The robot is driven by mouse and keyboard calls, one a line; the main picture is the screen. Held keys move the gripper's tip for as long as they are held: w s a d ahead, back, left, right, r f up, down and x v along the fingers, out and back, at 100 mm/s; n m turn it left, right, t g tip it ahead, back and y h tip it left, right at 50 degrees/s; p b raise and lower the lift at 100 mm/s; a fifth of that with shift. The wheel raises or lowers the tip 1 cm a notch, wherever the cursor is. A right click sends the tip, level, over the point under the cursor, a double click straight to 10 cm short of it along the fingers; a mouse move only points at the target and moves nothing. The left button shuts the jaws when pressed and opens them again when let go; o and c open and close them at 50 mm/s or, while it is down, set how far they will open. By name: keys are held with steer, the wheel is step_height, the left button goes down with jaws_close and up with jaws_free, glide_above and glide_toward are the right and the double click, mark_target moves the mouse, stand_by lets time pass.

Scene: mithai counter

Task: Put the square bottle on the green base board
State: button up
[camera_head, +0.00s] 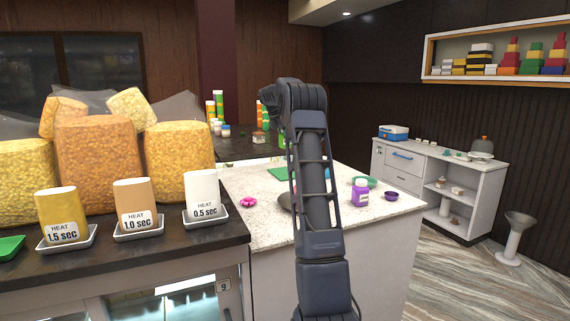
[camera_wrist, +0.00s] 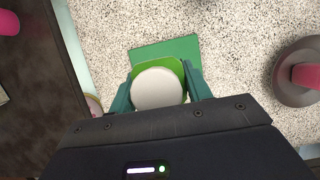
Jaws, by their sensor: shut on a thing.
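In the wrist view, my gripper (camera_wrist: 160,92) is shut on the square bottle (camera_wrist: 175,65), seen from above with a round whitish cap and a yellow-green body. The teal fingers are on either side of it. The green base board (camera_wrist: 165,48) lies flat on the speckled counter just beyond and partly behind the bottle. I cannot tell the gap between them. In the head view, part of the green base board (camera_head: 279,175) shows left of my arm. My gripper is hidden behind the arm there. A small green patch beside the arm may be the bottle.
The speckled counter (camera_head: 240,228) also holds a pink item (camera_head: 248,201), a purple bottle (camera_head: 360,191) and a purple bowl (camera_head: 391,196). In the wrist view, a brown round dish (camera_wrist: 285,85) stands at right, and a dark counter (camera_wrist: 40,90) runs along the left.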

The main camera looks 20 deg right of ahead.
step_height(320, 180, down, 12)
steer(key=shift+f, duration=0.1)
stand_by(0.5)
steer(key=o, duration=1.1)
steer(key=shift+f, duration=0.1)
